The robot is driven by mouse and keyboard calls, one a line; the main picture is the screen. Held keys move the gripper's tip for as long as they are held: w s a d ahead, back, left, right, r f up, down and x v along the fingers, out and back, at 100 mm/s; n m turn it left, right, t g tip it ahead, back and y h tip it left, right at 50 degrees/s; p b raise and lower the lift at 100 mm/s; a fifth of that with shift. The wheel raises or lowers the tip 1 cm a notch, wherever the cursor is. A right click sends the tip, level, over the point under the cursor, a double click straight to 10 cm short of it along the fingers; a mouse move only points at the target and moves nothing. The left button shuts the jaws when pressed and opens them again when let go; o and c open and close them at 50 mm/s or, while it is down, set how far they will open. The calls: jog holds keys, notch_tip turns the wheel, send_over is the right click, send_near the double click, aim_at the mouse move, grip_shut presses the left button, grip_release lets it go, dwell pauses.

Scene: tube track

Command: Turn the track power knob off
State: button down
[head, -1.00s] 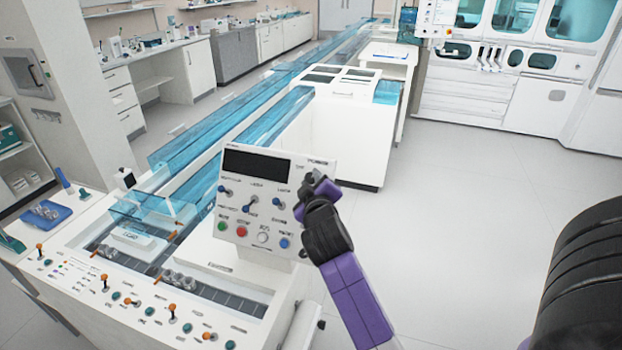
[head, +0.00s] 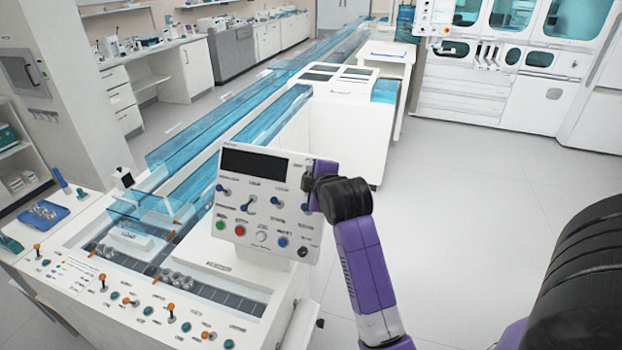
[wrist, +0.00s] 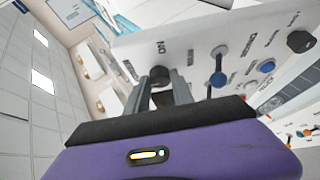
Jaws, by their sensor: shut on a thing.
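The white control panel (head: 262,215) stands tilted on the track bench, with a dark display, several blue-tipped toggles and coloured buttons. My gripper (head: 312,180) is at the panel's upper right edge, coming in from the right. In the wrist view, its two grey fingers (wrist: 161,84) are shut on a dark round knob (wrist: 159,73) on the panel face, with one finger on each side. An "ON" label (wrist: 160,47) is printed near this knob. In the head view my gripper and wrist hide the knob, and its pointer direction cannot be made out.
A second black knob (head: 303,252) sits at the panel's lower right corner. A blue-tipped toggle (wrist: 218,79) is close beside my fingers. The blue transparent track (head: 215,135) runs away behind the panel. Floor to the right (head: 450,210) is clear.

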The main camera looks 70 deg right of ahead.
dwell(0.4)
jog(key=c, duration=1.1)
grip_release()
jog(key=b+v, duration=0.1)
jog(key=v, duration=0.6)
jog(key=shift+s+a, duration=0.3)
jog(key=shift+r, duration=0.15)
